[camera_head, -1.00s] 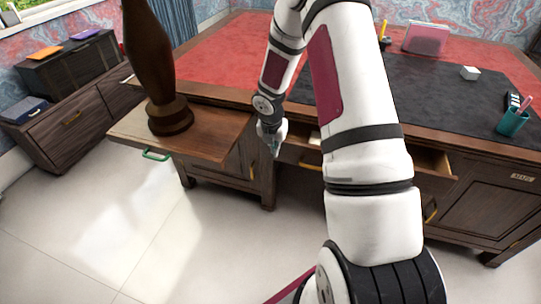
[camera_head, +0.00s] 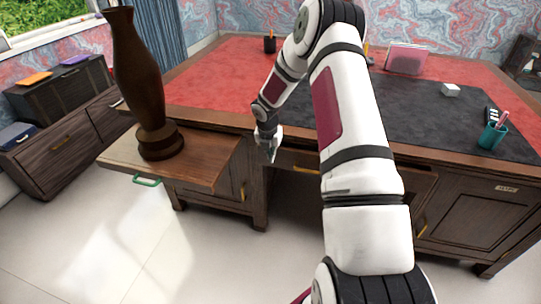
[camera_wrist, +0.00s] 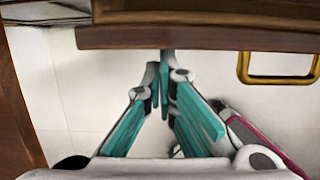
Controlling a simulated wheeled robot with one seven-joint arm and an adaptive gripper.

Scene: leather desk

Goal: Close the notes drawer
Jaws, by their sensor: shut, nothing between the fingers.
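The wide wooden drawer (camera_head: 300,158) is under the desk's front edge, partly hidden behind my arm. Little or nothing of its inside shows now. Its brass handle (camera_head: 306,170) also shows at the right in the wrist view (camera_wrist: 275,68). My gripper (camera_head: 270,152) is at the left end of the drawer front. In the wrist view my teal fingers (camera_wrist: 164,65) are shut and empty, with their tips at the lower edge of the drawer front (camera_wrist: 200,38). I cannot tell whether they touch it.
A teal pen cup (camera_head: 491,137) and a white block (camera_head: 450,90) stand on the desk. The floor in front is clear.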

